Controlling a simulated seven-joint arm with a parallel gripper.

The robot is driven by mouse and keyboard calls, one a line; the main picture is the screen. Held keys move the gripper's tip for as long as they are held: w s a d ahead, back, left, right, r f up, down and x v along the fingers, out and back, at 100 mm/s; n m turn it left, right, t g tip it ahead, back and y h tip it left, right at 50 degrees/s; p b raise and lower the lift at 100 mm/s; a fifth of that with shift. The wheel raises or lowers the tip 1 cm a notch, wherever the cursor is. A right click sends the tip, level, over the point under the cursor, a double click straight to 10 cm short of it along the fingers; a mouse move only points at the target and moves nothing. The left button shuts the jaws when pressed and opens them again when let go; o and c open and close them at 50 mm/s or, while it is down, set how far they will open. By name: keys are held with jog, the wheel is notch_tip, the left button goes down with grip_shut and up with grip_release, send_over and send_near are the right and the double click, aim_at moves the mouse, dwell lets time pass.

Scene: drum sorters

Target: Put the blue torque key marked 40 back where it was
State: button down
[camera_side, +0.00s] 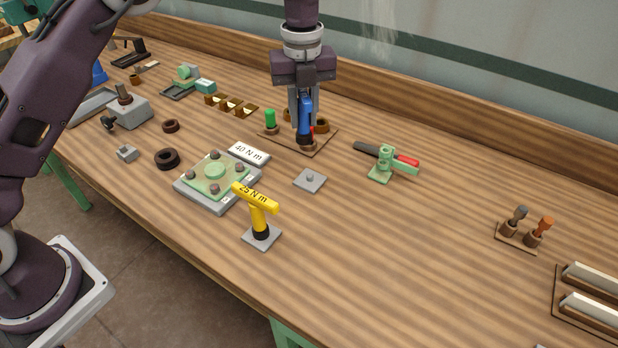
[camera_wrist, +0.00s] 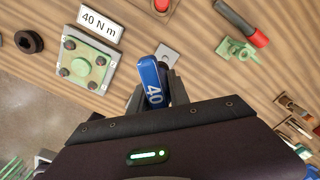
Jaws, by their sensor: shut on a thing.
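The blue torque key (camera_side: 306,108) is upright in my gripper (camera_side: 304,116), which is shut on its handle. A green key (camera_side: 270,118) stands in the rack to the left, and a red one shows partly behind the blue key. A yellow key (camera_side: 258,208) marked 25 N m stands on a grey plate in front.
A sign (camera_side: 249,153) reads 40 N m beside a grey-green bolted fixture (camera_side: 217,180). An empty grey plate with a small peg (camera_side: 310,180) lies in front of the rack. A green clamp with a red handle (camera_side: 388,163) is to the right.

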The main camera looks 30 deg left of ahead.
aim_at(310, 142)
jog(key=f, duration=0.3)
jog(key=d+f, duration=0.1)
jog(key=f, duration=0.5)
jog(key=shift+w+d, duration=0.1)
jog(key=shift+d, duration=0.15)
jog(key=shift+f, duration=0.2)
jog(key=shift+f, duration=0.1)
jog(key=shift+f, duration=0.4)
jog(key=shift+f, duration=0.1)
jog(key=c, duration=1.2)
grip_release()
jog(key=shift+c, duration=0.2)
